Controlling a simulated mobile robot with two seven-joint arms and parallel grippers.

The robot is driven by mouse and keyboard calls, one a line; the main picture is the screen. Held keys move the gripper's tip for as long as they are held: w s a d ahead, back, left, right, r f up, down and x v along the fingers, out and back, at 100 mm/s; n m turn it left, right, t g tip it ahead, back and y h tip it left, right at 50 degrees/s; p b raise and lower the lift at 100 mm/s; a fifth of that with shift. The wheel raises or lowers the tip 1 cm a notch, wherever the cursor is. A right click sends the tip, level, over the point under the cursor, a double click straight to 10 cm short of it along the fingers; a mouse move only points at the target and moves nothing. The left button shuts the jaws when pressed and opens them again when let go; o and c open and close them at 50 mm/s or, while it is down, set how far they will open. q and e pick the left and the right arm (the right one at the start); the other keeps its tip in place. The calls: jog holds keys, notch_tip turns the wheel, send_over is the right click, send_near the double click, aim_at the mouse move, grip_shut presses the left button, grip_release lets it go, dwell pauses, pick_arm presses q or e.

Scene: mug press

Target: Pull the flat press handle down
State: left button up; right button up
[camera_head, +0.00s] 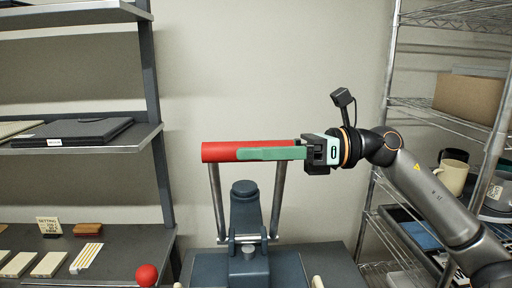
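The press (248,215) stands at the bottom middle, dark blue-grey. Its flat handle is a red bar (222,152) held up level by two metal rods above the press body. My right gripper (270,153) comes in from the right, level with the red bar. One long green finger lies along the front of the bar's right part. The other finger is hidden, so I cannot tell whether they are closed on the bar. My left gripper is not in view.
A shelf unit (155,90) with flat boxes and small blocks stands left. A red ball (147,275) shows at the bottom left. A wire rack (395,60) with mugs (452,178) and a cardboard box (470,97) stands right. Bare wall lies behind the bar.

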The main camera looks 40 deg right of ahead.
grip_shut()
dwell(0.3)
dwell(1.0)
